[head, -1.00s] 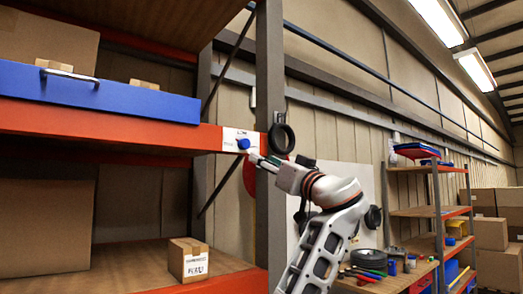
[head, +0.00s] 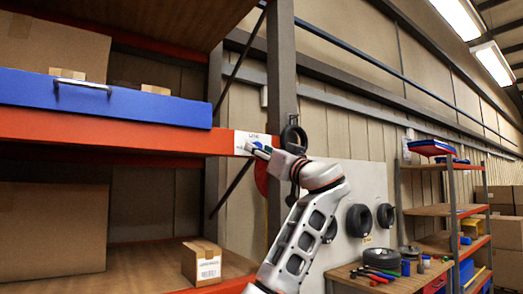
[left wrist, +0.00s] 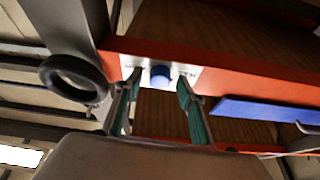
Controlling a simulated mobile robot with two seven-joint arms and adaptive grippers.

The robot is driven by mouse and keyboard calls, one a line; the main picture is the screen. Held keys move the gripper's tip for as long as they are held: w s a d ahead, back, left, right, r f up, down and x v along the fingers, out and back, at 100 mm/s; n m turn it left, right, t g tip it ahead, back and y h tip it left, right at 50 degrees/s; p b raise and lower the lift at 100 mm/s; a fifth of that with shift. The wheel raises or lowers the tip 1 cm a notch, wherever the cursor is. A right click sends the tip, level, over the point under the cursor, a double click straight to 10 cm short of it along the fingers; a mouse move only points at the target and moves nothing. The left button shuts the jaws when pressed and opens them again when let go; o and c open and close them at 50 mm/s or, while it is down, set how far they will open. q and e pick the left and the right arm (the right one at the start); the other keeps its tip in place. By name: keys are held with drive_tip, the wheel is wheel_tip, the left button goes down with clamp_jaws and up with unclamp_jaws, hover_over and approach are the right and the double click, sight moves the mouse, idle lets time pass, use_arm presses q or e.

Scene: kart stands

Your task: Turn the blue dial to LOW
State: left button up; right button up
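The blue dial (head: 257,145) sits on a white label plate (head: 243,138) at the right end of the orange shelf beam. In the head view my left gripper (head: 256,151) is in front of the dial and partly covers it. In the left wrist view the dial (left wrist: 160,76) shows round and blue on the white plate (left wrist: 187,73). My left gripper's two green-padded fingers (left wrist: 158,108) are spread to either side below it, with nothing between them. I cannot tell whether they touch the dial. The plate's lettering and the dial's setting are too small to read. My right gripper is not in view.
A blue drawer (head: 130,105) with a metal handle is on the beam's left. A black ring (head: 293,136) hangs on the grey post (head: 281,80) right beside the plate. A cardboard box (head: 202,263) stands on the lower shelf. A workbench with tools is at right.

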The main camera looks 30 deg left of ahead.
use_arm(q)
drive_tip(key=c, duration=1.1)
drive_tip(key=shift+c, duration=0.2)
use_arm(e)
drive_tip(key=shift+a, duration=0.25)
